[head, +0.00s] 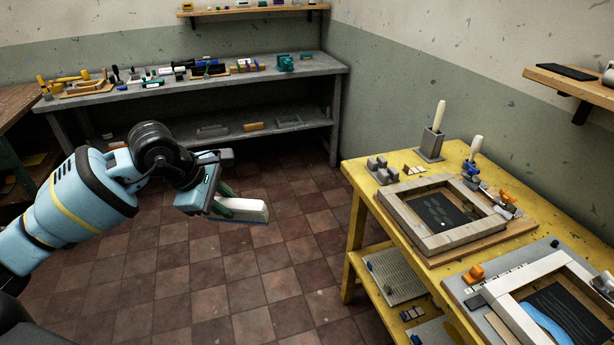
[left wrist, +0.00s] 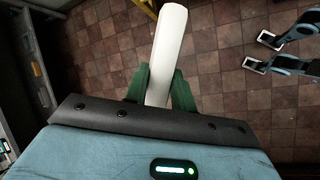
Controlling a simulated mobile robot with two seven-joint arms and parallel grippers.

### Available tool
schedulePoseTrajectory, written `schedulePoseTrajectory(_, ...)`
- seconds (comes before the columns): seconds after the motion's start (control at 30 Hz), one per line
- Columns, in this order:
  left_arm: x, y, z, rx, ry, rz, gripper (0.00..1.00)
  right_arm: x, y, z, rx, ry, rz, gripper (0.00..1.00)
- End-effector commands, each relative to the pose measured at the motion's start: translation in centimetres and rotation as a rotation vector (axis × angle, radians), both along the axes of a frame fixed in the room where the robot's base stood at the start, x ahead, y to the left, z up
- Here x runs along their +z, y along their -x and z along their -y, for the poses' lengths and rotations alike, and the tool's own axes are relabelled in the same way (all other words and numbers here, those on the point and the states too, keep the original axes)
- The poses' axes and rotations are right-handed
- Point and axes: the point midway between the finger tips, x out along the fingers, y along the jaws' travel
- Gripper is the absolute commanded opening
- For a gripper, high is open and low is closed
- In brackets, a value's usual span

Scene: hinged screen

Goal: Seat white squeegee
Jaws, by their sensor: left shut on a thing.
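My left gripper (head: 232,205) is shut on the white squeegee (head: 254,211), held in the air over the floor, left of the yellow table. In the left wrist view its pale, round-ended handle (left wrist: 166,45) stands between the green fingers (left wrist: 161,88). The squeegee's other end is hidden there. On the table, a wooden-framed screen (head: 403,213) lies flat, and a nearer white-framed screen (head: 515,285) bears blue ink. A grey holder (head: 430,147) stands at the back with a cream handle (head: 439,114) upright in it. My right gripper does not show.
Another cream handle (head: 476,147) stands right of the holder, by blue and orange parts. Grey blocks (head: 380,170) sit at the table's back left corner. A grey bench (head: 215,82) with many small tools stands along the back wall. The tiled floor between is clear.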

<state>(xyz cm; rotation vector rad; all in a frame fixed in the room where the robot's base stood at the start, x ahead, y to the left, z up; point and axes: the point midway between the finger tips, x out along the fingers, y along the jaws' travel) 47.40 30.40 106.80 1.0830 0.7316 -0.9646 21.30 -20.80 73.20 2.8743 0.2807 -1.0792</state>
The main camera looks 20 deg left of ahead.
Motion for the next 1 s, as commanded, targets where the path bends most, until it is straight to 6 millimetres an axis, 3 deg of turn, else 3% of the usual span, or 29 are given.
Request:
schedulePoseTrajectory(0.3, -3.0, 3.0, 3.6, -0.54, 0.008, -0.002, 0.0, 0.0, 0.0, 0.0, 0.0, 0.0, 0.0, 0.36)
schedulePoseTrajectory(0.7, -5.1, 7.8, 8.0, -1.354, 0.004, 0.0, 0.0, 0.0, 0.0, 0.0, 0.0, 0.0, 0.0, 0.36)
schedulePoseTrajectory(0.83, -5.4, 8.8, 8.7, -1.521, 0.002, 0.0, 0.0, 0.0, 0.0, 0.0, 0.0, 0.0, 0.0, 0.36)
schedulePoseTrajectory(1.0, -5.5, 9.4, 9.0, -1.606, 0.001, 0.001, 0.0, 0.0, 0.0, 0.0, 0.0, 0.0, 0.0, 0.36)
